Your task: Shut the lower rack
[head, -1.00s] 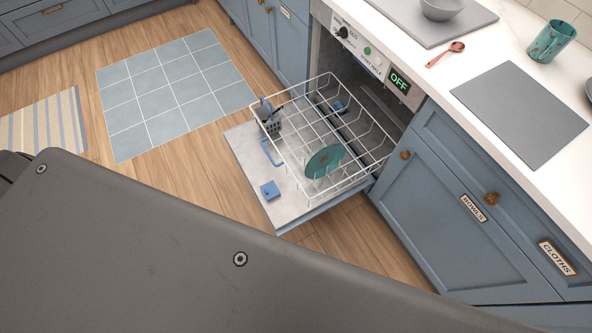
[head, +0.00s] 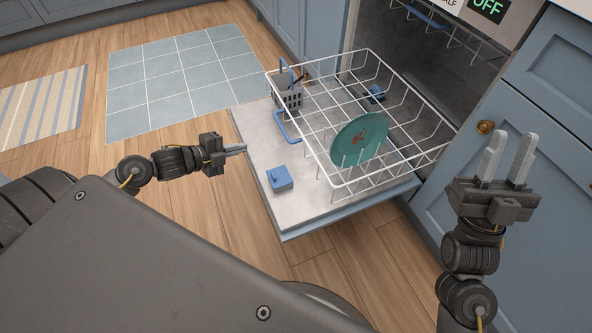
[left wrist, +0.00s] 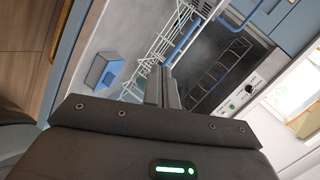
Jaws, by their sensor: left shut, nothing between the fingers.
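The lower rack (head: 318,142) is a white wire basket, pulled out over the lowered dishwasher door (head: 262,150). A teal plate (head: 358,140) with reddish-brown marks leans in it. A grey cutlery basket (head: 288,98) sits at its left end, near a blue handle (head: 286,128). My right gripper (head: 507,160) is open and empty, in front of the blue cabinet at the right.
A blue dispenser piece (head: 280,178) lies on the door's near left part. An upper rack (head: 450,30) shows inside the dishwasher. Blue cabinets (head: 556,90) stand right of the opening. The wooden floor (head: 205,225) left of the door is clear, with a tiled mat (head: 185,80) beyond.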

